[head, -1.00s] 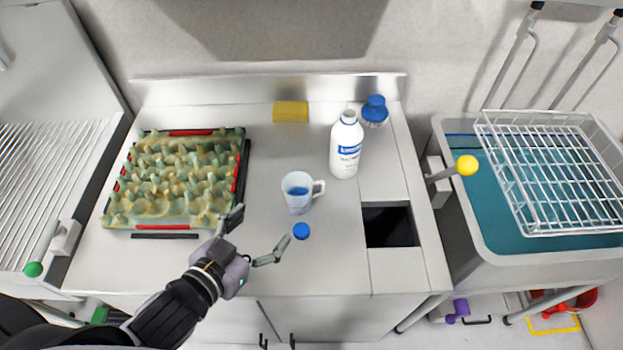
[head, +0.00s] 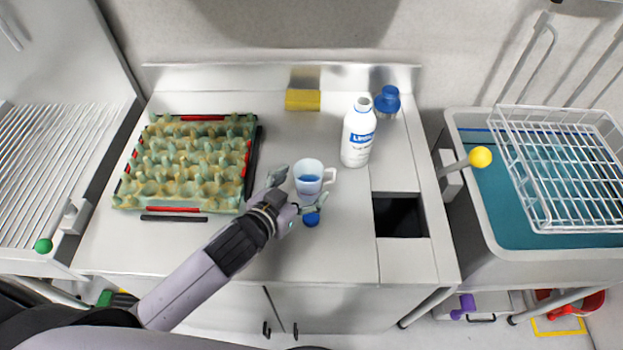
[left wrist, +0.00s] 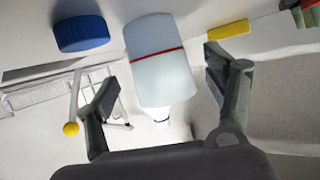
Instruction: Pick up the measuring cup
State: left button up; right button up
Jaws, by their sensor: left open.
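The measuring cup (head: 309,186) is a clear cup with blue contents and a handle on its right. It stands upright on the metal counter. My left gripper (head: 297,191) is open at the cup's near side, one finger to its left and one at its lower right. In the left wrist view, the cup (left wrist: 160,72), with a red line around it, shows between the spread fingers (left wrist: 160,85); contact cannot be made out. A blue cap (head: 311,220) lies just in front of the cup and also shows in the left wrist view (left wrist: 82,33). My right gripper is out of view.
A white bottle (head: 357,140) stands behind and right of the cup. An egg tray (head: 122,198) fills the counter's left. A yellow sponge (head: 303,100) and blue brush (head: 387,101) are at the back. A dark opening (head: 400,217) is at right, beside a sink with a wire rack (head: 560,222).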

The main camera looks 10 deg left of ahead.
aim_at(314, 176)
pick_arm(q)
jog(key=x, duration=0.4)
jog(key=shift+f+p, duration=0.2)
jog(key=shift+p, duration=0.15)
jog(key=c, duration=1.3)
